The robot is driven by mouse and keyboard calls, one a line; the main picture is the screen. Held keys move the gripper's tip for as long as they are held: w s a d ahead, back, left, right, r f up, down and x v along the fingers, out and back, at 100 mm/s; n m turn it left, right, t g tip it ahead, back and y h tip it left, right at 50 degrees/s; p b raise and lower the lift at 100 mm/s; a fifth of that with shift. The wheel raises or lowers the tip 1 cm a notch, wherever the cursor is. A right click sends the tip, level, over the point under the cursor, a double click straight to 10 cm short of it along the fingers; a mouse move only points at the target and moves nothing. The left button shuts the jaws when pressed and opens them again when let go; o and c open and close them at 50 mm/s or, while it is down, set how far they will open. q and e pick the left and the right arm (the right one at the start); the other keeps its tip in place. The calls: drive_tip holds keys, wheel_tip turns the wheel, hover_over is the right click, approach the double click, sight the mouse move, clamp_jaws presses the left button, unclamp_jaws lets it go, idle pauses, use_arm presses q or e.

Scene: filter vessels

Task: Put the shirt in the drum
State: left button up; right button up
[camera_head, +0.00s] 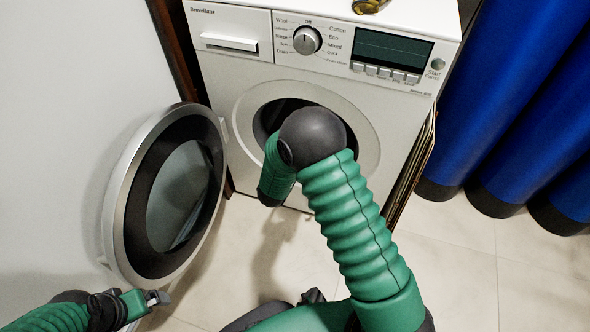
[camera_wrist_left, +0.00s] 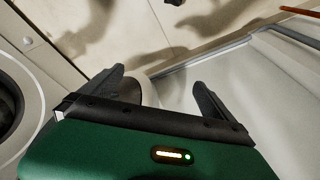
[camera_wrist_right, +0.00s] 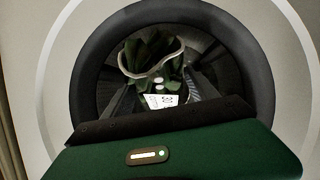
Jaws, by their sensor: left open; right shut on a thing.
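The washing machine (camera_head: 225,65) stands ahead with its round door (camera_head: 125,215) swung open to the left. My right arm covers much of the drum opening (camera_head: 262,118) in the head view, and its gripper is hidden there. In the right wrist view, my right gripper (camera_wrist_right: 163,88) points into the drum (camera_wrist_right: 225,65). It is shut on a dark green cloth with a pale edge and a white label, which looks like the shirt (camera_wrist_right: 150,55). Whether the cloth touches the drum wall is unclear. My left gripper (camera_head: 157,298) is open and empty by the door's lower edge.
Blue cylinders (camera_head: 520,90) with dark bases stand on the right. A small yellowish object (camera_head: 368,5) lies on top of the machine. A white panel (camera_head: 60,130) fills the left side. The tiled floor (camera_head: 450,270) is clear at lower right.

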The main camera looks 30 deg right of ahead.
drive_tip(key=w+d+f, duration=0.2)
drive_tip(key=w+d, duration=0.8)
drive_tip(key=d, duration=0.2)
drive_tip(key=shift+w+d, duration=0.35)
drive_tip(key=shift+w, duration=0.05)
drive_tip(key=shift+f, duration=0.1)
drive_tip(key=o, duration=1.6)
drive_tip(key=p+v, duration=0.9)
drive_tip(key=v, duration=0.7)
drive_tip(key=shift+s, duration=0.1)
drive_tip(key=shift+s+a, duration=0.25)
drive_tip(key=shift+a, duration=0.05)
